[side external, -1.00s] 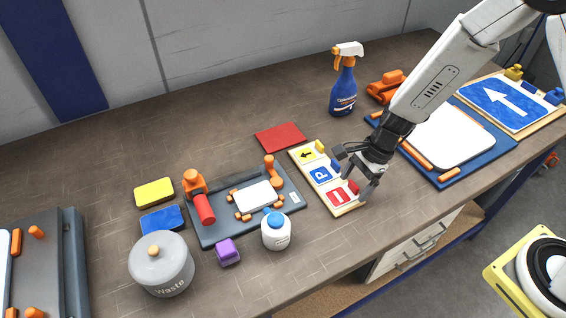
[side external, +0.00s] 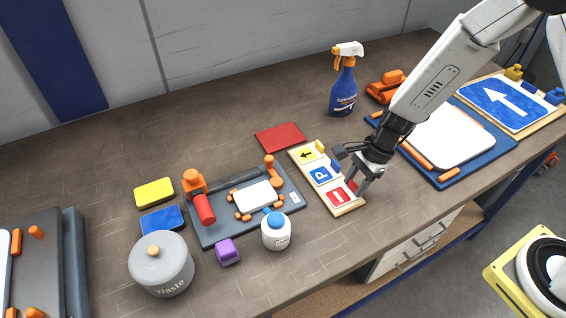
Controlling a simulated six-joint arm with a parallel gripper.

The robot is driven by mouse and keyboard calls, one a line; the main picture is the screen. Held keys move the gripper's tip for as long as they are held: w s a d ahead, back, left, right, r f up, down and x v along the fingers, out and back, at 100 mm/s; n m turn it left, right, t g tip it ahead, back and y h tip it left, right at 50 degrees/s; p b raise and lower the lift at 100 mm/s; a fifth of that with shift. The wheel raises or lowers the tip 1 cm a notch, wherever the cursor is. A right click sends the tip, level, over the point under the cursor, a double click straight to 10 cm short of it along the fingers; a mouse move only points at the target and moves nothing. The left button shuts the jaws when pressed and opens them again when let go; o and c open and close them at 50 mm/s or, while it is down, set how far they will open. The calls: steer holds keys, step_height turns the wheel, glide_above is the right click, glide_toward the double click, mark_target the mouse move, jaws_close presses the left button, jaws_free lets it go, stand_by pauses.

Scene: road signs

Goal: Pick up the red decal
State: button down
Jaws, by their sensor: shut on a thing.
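The red decal (side external: 338,197), with a white bar and a raised red tab, lies in the front slot of a light wooden tray (side external: 350,207). My gripper (side external: 356,189) is over the right side of this decal, fingers pointing down, shut on its red tab. The decal appears still flat in the tray. The fingers partly hide the tab. A blue P decal (side external: 321,175) and a yellow arrow decal (side external: 305,155) lie behind it in the same tray, each with a tab.
A red cloth or sheet (side external: 281,137) lies left of the tray. A spray bottle (side external: 344,88) stands behind. A grey fixture holding a white plate (side external: 256,196) and a white bottle (side external: 276,232) are to the left. A blue board with a white panel (side external: 446,137) is at right.

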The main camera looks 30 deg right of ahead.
steer(key=shift+r, duration=0.15)
step_height(320, 180, up, 10)
stand_by(0.7)
steer(key=shift+r, duration=0.65)
stand_by(0.6)
steer(key=shift+r, duration=0.4)
steer(key=shift+r, duration=0.3)
steer(key=shift+r, duration=0.25)
